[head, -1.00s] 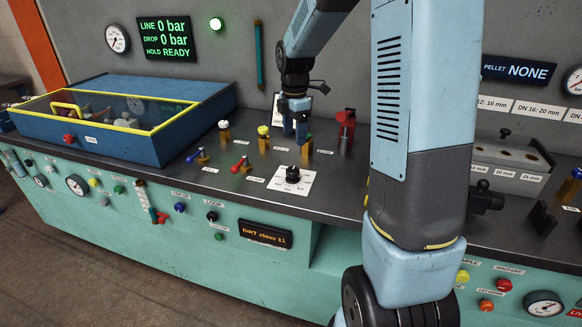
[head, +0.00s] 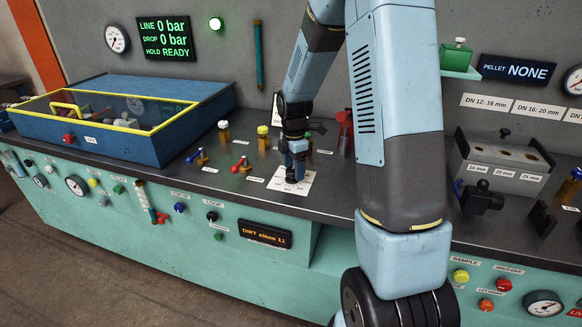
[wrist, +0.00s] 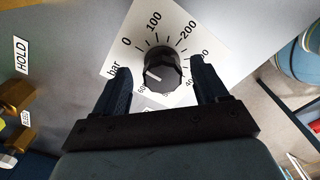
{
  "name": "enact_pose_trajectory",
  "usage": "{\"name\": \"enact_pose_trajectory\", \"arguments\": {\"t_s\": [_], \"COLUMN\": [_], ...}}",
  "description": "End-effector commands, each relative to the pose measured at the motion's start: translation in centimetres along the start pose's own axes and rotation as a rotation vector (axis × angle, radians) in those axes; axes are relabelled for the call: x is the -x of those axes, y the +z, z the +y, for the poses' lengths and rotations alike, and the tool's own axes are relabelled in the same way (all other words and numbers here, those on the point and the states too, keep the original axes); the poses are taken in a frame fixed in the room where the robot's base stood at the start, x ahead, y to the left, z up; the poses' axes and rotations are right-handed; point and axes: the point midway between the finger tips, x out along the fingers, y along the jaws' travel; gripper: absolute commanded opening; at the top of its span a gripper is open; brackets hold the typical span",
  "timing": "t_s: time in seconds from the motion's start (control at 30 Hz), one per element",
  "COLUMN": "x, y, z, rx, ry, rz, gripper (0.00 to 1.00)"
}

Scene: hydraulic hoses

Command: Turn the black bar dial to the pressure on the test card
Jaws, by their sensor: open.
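The black bar dial (wrist: 163,68) sits on a white scale plate (wrist: 175,25) marked bar, with 0, 100 and 200 legible. In the head view my gripper (head: 293,176) is low over the plate (head: 305,184) and hides the dial.
A green display (head: 164,38) reads LINE 0 bar, DROP 0 bar, HOLD READY. A red-handled valve (head: 242,165), a blue-handled valve (head: 197,158) and brass fittings stand left of my gripper. A red part (head: 345,130) stands behind to the right.

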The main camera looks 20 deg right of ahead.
Motion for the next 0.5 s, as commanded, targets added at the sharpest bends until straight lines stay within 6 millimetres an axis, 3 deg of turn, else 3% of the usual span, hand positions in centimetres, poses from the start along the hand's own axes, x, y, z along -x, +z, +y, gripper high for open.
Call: {"name": "enact_pose_trajectory", "arguments": {"t_s": [0.2,0.5], "x": [0.01,0.02], "y": [-0.02,-0.05], "z": [0.0,0.01], "rx": [0.0,0.001], "ry": [0.0,0.0], "rz": [0.0,0.0], "gripper": [0.71,0.42]}}
